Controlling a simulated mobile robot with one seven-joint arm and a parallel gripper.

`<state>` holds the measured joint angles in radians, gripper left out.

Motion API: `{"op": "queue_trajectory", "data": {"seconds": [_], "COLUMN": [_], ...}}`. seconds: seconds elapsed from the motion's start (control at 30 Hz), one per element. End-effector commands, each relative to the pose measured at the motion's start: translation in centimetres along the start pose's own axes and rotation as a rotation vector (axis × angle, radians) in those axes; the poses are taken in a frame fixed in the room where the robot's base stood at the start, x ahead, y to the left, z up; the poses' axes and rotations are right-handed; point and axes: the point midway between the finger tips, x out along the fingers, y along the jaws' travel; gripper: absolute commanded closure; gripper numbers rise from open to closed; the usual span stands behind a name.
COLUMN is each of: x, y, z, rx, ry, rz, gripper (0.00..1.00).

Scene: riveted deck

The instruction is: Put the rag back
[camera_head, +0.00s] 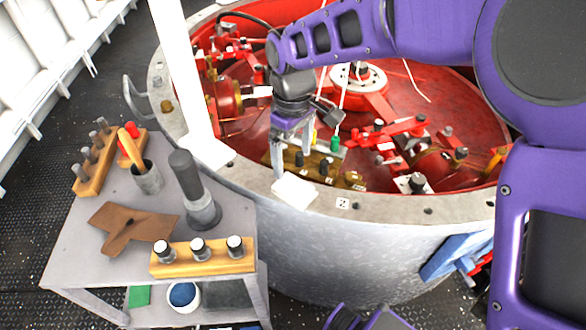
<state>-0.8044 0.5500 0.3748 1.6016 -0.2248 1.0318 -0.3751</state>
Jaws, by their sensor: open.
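A small white folded piece, which looks like the rag (295,191), lies on the near rim of the large round red-lined tub (388,207). My gripper (291,160) points down just behind and above it, over the tub's near inner edge. Its two fingers are apart and nothing shows held between them. The picture does not show clearly whether a finger touches the white piece.
A grey side table (75,255) at left holds a brown leather piece (118,228), a dark cylinder tool (187,175), a cup with a brush (147,178) and wooden peg racks (203,262). A blue item (452,258) hangs on the tub's right side. Red fittings crowd the tub.

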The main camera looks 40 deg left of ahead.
Motion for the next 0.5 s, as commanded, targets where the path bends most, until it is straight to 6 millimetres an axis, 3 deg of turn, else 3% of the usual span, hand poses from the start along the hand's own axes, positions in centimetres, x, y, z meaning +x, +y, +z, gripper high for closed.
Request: {"op": "queue_trajectory", "data": {"seconds": [0.2, 0.5], "x": [-2.5, -2.7], "y": [0.0, 0.0], "z": [0.0, 0.0], "rx": [0.000, 0.000], "ry": [0.000, 0.000], "rz": [0.000, -0.001], "gripper": [0.00, 0.00]}}
